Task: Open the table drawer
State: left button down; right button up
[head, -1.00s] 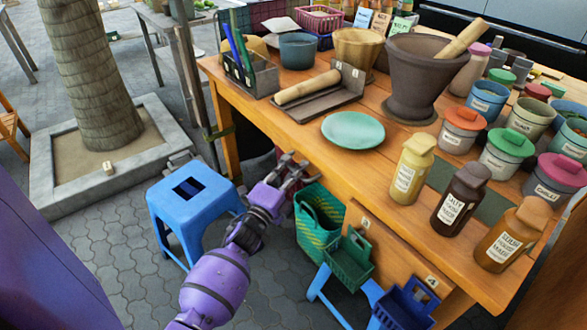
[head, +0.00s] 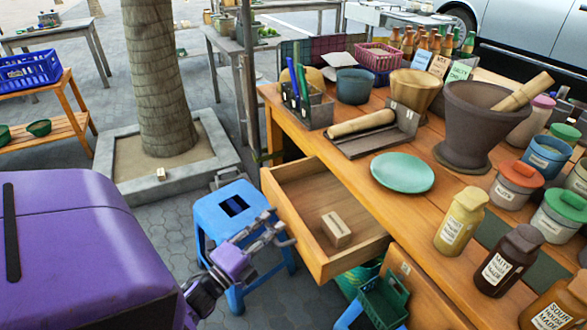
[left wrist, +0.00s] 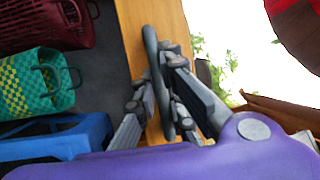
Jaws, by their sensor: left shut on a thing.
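The wooden table drawer (head: 308,198) stands pulled well out from the table (head: 350,165), and its inside shows in the head view. A small light box-like block (head: 336,230) lies in it. My left gripper (head: 270,230) is at the outer face of the drawer front. In the left wrist view the fingers of my left gripper (left wrist: 158,88) are closed around a dark grey handle (left wrist: 154,60), with the wooden drawer front (left wrist: 133,25) behind it. In the head view the handle is mostly hidden by the fingers. My right gripper is not in view.
A blue stool (head: 225,212) stands left of the drawer, close to my left gripper. Green baskets (head: 382,300) hang or stand below the table to the right. The tabletop holds a mortar (head: 475,125), a teal plate (head: 402,172) and several jars and bottles.

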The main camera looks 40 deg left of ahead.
pick_arm(q)
jog(key=shift+s+a+f, duration=0.1)
jog(key=shift+s+a, duration=0.2)
jog(key=shift+s, duration=0.5)
jog(key=shift+s+a, duration=0.25)
jog(key=shift+s, duration=0.6)
jog(key=shift+s+a+f, duration=0.1)
jog(key=shift+s+a, duration=0.2)
jog(key=shift+s, duration=0.5)
jog(key=c, duration=1.8)
grip_release()
jog(key=shift+r, duration=0.1)
jog(key=s, duration=0.4)
jog(key=s+f, duration=0.1)
jog(key=s, duration=0.3)
jog(key=s+f, duration=0.1)
jog(key=s, duration=0.2)
jog(key=shift+s+d, duration=0.3)
jog(key=shift+s, duration=0.1)
